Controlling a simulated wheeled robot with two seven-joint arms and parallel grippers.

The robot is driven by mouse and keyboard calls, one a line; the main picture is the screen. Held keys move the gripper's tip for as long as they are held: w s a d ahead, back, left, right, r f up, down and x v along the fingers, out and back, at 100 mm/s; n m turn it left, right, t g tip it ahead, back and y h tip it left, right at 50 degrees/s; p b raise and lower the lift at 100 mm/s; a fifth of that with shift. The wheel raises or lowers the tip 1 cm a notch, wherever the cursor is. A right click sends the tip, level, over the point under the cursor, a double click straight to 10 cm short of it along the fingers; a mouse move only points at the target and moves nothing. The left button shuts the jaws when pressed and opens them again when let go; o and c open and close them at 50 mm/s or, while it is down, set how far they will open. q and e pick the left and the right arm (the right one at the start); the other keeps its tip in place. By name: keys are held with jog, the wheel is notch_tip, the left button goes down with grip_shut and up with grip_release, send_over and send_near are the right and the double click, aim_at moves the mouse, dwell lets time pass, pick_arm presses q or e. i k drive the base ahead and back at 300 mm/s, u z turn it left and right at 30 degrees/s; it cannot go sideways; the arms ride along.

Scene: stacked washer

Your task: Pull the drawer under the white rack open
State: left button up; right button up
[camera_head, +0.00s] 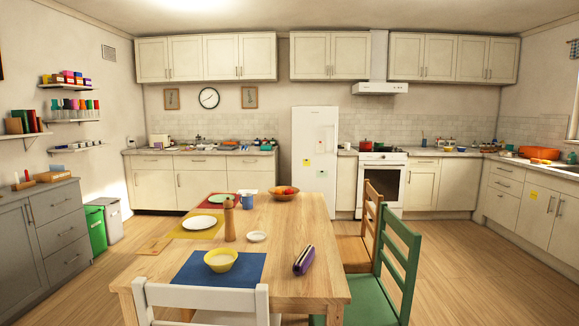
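No white rack can be told for certain. The back left counter (226,153) carries small items too small to make out, some perhaps in a low rack (190,148). Under that counter a row of cream drawers shows, a middle one (198,165) among them, and all look shut. The grey cabinet (45,235) at the left also has shut drawers (65,223); a wooden box and small things stand on its top. Neither of my grippers is in view.
A wooden table (280,240) with plates, a yellow bowl (221,260) and a purple case (304,260) fills the middle. A white chair (205,300) and a green chair (398,255) stand by it. Green (96,229) and white bins stand at the left. Floor is clear at right.

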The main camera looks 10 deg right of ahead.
aim_at(234, 162)
jog(key=k, duration=1.65)
jog(key=u, duration=1.05)
jog(key=i, duration=6.55)
jog(key=z, duration=1.6)
jog(key=i, duration=1.6)
jog(key=u, duration=0.05)
